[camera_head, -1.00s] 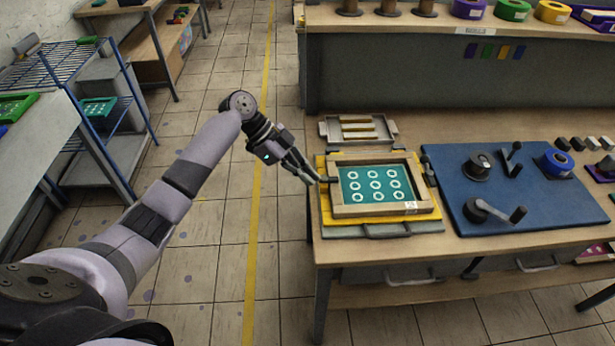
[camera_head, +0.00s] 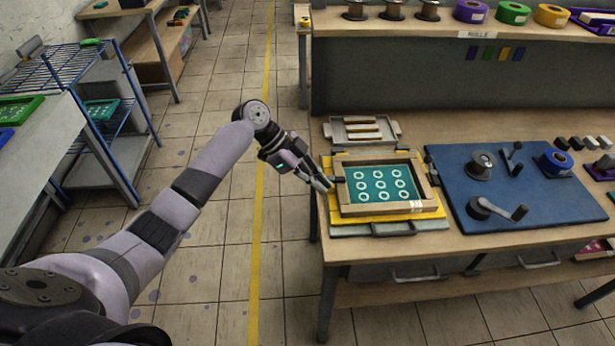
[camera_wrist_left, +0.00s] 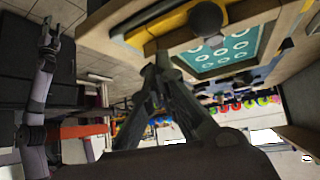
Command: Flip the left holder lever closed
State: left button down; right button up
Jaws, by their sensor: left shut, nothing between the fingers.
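A wooden screen frame (camera_head: 388,210) with a teal mesh (camera_head: 362,188) and white ring shapes lies on a yellow plate (camera_head: 432,213) on the table. The left holder lever (camera_head: 337,180) is a small dark piece at the frame's left edge. In the left wrist view a dark round knob (camera_wrist_left: 207,18) sits by the yellow plate's edge, above the fingertips; it seems to be part of this lever. My left gripper (camera_head: 327,186) is shut and empty, its tips beside the lever; contact cannot be told. The fingers also show in the left wrist view (camera_wrist_left: 163,64).
A blue board (camera_head: 540,205) with dark rollers and handles lies right of the frame. A grey tray (camera_head: 338,132) with several bars sits behind it. A shelf (camera_head: 450,26) with spools and tape stands at the back. The floor left of the table is clear.

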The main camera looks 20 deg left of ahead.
pick_arm(q)
jog(key=w+a+r+b, duration=0.2)
jog(key=r, duration=0.1)
jog(key=w+r+b, duration=0.2)
jog(key=shift+w+a+r, duration=0.1)
jog(key=shift+a+r, duration=0.15)
jog(key=shift+a, duration=0.15)
jog(key=shift+w+a+r, duration=0.15)
jog(key=shift+a+r, duration=0.3)
jog(key=shift+r, duration=0.3)
jog(key=shift+a+r, duration=0.1)
jog(key=shift+r, duration=0.2)
pick_arm(e)
jog(key=f, duration=0.1)
jog(key=s+f, duration=0.2)
jog(key=shift+f, duration=0.4)
jog(key=shift+w, duration=0.15)
